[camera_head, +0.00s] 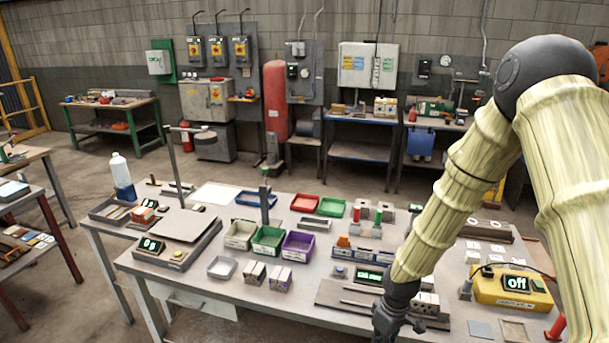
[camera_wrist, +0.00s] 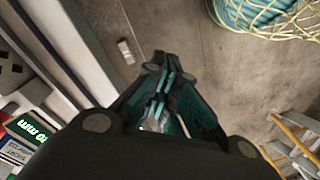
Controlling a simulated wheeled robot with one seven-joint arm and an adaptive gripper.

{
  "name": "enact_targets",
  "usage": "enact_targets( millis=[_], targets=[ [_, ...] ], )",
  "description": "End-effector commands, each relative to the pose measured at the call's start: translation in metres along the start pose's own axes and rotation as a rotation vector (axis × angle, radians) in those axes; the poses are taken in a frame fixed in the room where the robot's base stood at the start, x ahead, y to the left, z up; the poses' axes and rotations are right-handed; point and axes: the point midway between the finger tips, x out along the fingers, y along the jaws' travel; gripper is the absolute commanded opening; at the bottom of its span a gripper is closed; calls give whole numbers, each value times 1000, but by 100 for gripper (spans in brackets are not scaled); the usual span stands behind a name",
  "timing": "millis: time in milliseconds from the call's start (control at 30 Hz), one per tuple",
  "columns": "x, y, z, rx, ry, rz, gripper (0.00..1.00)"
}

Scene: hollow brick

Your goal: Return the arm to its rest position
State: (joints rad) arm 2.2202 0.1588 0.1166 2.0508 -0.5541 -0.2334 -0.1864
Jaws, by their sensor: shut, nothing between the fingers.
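My arm comes in from the right side of the head view, wrapped in a pale yellow cover with dark joints. My gripper (camera_head: 393,322) hangs at the front edge of the workbench (camera_head: 240,290), at the bottom of the picture. In the wrist view my gripper (camera_wrist: 163,95) is shut and empty, its dark fingers with teal pads close together. It points down past the table edge toward the concrete floor (camera_wrist: 220,85). The gripper's tips are partly dark and hard to make out in the head view.
Coloured bins, including a purple one (camera_head: 298,245), stand mid-bench. In the wrist view a netted teal bundle (camera_wrist: 265,15) and a yellow ladder-like object (camera_wrist: 297,140) are on the right.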

Motion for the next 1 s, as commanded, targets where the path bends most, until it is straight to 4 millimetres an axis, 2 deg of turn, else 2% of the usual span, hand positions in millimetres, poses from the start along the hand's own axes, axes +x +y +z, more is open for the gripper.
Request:
enact_targets(
  millis=[33, 167, 267, 400, 600, 700, 800, 900, 1000],
  targets=[
    [14, -7, 8, 18, -1, -12, 0],
    [47, -26, 24, 75, 9, -40, 0],
    [80, -46, 44, 142, 15, -64, 0],
    [138, -82, 87, 279, 21, -90, 0],
    [202, -125, 159, 482, 19, -69, 0],
    [223, -142, 195, 572, 12, -36, 0],
    [236, -153, 226, 640, 6, 3, 0],
    [243, -159, 248, 683, 3, 37, 0],
    [245, -161, 261, 707, 1, 58, 0]
  ],
)
